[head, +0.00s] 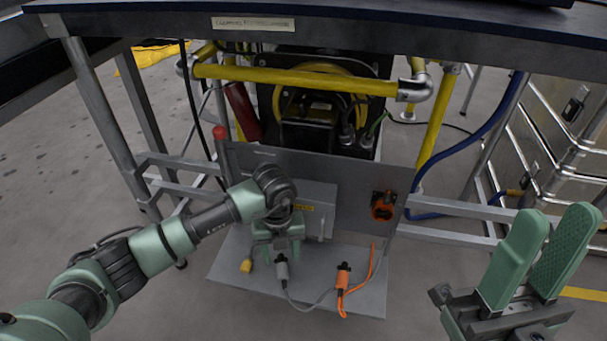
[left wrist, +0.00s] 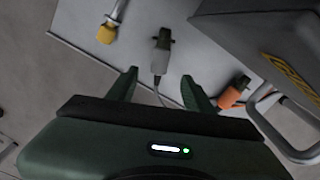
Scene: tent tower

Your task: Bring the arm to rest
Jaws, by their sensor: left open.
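My left gripper (head: 279,254) reaches in from the left, points down above the metal shelf and is open. In the left wrist view its two fingertips (left wrist: 160,84) stand apart with nothing held between them. A grey plug (head: 282,268) with a grey cable lies just beyond the fingertips; it also shows in the left wrist view (left wrist: 161,50). My right gripper (head: 560,212) is at the lower right, fingers upward, apart and empty, away from the shelf.
The metal shelf (head: 235,271) also carries an orange plug (head: 343,276) and a yellow plug (head: 247,264). A grey box with a handle (head: 318,200) stands close behind my left gripper. An orange socket (head: 383,206) is on the upright panel. A table edge (head: 360,22) overhangs.

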